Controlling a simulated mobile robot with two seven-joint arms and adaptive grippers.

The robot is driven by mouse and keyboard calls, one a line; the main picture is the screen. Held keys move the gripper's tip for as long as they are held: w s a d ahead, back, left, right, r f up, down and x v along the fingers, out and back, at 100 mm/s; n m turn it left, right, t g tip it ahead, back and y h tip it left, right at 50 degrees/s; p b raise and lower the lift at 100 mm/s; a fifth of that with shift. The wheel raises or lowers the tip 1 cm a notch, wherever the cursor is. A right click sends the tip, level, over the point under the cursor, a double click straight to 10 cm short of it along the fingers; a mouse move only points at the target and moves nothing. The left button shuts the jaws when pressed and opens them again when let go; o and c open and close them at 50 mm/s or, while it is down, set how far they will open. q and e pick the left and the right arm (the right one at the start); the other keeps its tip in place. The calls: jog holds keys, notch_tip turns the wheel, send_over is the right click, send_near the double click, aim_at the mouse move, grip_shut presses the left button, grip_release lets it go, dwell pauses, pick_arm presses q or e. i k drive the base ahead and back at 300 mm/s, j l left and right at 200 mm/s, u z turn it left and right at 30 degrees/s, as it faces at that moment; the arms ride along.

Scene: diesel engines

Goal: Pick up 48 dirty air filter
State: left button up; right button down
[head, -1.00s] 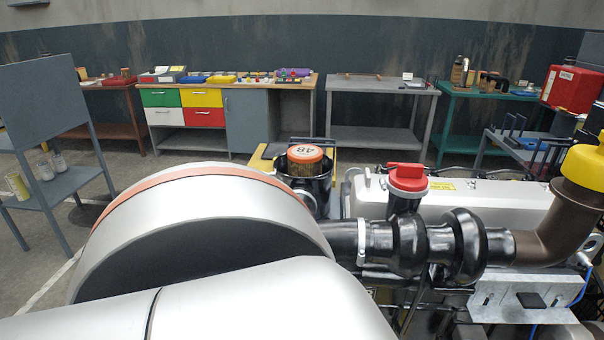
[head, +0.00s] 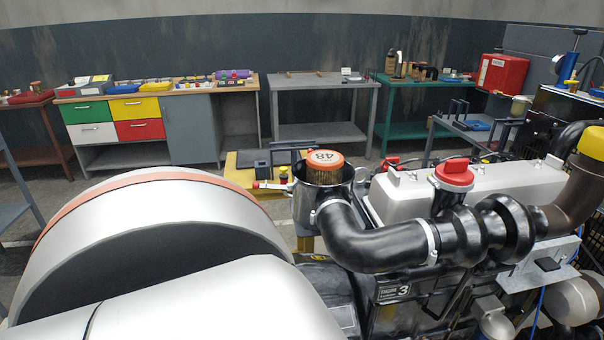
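The air filter marked 48 (head: 325,159) has an orange top with an upside-down white label and a tan pleated side. It sits upright in the open black round housing (head: 304,205) on the engine, in the middle of the head view. Its top stands above the housing rim and its lower part is hidden inside. My large silver arm link with an orange-red band fills the lower left. Neither gripper shows in this view.
A thick black intake pipe (head: 375,242) runs right from the housing past a red cap (head: 455,172). A yellow stand (head: 246,183) is behind the housing. Benches line the back wall, including a grey table (head: 320,83) and a drawer cabinet (head: 187,130).

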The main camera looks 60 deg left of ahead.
aim_at(323, 167)
jog(key=k+j, duration=0.65)
jog(key=k+z, duration=0.05)
